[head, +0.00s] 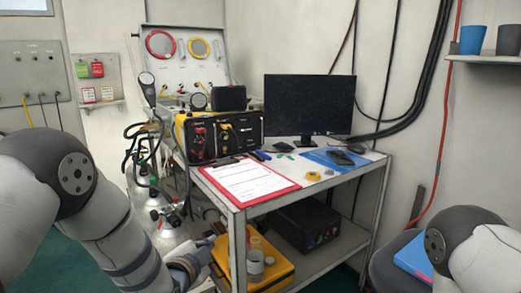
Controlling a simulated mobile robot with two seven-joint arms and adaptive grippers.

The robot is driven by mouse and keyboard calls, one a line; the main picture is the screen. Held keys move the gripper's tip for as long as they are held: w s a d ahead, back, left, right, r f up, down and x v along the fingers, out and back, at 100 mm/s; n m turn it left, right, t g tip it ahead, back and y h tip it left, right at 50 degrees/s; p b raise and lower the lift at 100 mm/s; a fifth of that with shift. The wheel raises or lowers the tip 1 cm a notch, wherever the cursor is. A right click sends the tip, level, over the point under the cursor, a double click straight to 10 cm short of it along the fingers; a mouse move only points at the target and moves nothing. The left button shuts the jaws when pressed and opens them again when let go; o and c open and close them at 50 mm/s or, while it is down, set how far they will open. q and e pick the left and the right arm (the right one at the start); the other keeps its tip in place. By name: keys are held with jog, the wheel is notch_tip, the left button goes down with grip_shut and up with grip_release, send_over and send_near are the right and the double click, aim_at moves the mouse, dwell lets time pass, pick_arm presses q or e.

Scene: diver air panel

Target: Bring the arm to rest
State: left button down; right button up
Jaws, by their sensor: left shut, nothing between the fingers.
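My left arm (115,230) comes in from the left and reaches down to the bottom of the head view. My left gripper (190,266) is low, in front of the cart's lower left side. It looks shut and holds nothing that I can see. Part of my right arm (470,245) shows at the lower right; its gripper is outside the view.
A metal cart (238,235) carries a red clipboard (250,182), a monitor (309,104) and a black-and-yellow air panel (222,135). Gas cylinders (172,228) with hoses stand left of it. A yellow case (272,272) and a black box (308,222) sit on its lower shelf.

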pick_arm(q)
jog(key=s+a+f+n+g+y, duration=0.1)
jog(key=s+a+f+n+g, duration=0.15)
jog(key=s+f, duration=0.5)
jog(key=s+a+f+n+g, duration=0.1)
jog(key=s+f+n+g, duration=0.25)
jog(key=s+f, duration=0.35)
jog(key=s+a+f+n+g, duration=0.1)
jog(key=s+n+g, duration=0.1)
jog(key=s, duration=0.8)
jog(key=s+a+f+n+g, duration=0.2)
jog(key=s+g, duration=0.2)
jog(key=s, duration=0.6)
jog(key=s+a+f+n+g+y, duration=0.1)
jog(key=s+a+n+g, duration=0.1)
jog(key=s, duration=0.9)
jog(key=shift+a+f+n+g, duration=0.15)
jog(key=shift+f+n+g, duration=0.25)
jog(key=shift+g, duration=0.2)
pick_arm(e)
jog(key=shift+w+d+f, duration=0.15)
jog(key=shift+w, duration=1.05)
